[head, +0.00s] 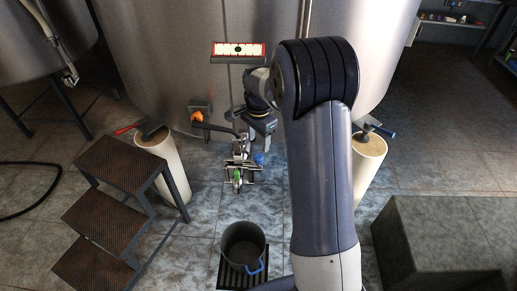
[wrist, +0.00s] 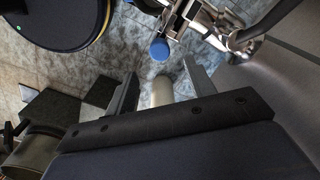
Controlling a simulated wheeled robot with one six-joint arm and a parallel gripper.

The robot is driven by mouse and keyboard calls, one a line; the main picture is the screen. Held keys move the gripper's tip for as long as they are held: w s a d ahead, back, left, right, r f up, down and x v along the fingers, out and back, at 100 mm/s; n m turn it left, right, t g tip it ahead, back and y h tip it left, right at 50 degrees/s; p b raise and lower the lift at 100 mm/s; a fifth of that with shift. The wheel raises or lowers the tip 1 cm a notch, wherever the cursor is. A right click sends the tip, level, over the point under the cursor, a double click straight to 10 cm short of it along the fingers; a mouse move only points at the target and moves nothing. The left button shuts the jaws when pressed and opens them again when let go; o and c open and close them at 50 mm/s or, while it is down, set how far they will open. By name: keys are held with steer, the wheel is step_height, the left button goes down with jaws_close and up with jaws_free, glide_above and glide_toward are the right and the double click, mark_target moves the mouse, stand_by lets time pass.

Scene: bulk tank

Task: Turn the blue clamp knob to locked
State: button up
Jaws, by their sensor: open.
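The blue clamp knob (head: 259,157) is on a metal clamp and valve assembly (head: 238,172) in front of the large steel tank. In the wrist view the round blue knob (wrist: 159,49) sits just above the gap between the fingertips, on metal parts at the top. My gripper (wrist: 160,82) is open and empty, with its fingers apart and the knob not between them. In the head view my gripper (head: 263,131) is close above the knob, partly hidden by my arm. I cannot tell which way the knob is turned.
Dark steps (head: 110,205) and a pale pillar (head: 165,175) stand at left. Another pillar (head: 367,165) and a grey block (head: 435,245) are at right. An orange-handled valve (head: 197,117) projects from the tank.

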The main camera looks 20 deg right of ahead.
mark_target(258, 156)
steer(key=shift+r, duration=1.7)
steer(key=shift+f, duration=0.1)
step_height(258, 156, down, 11)
steer(key=shift+n, duration=0.3)
steer(key=shift+r, duration=0.25)
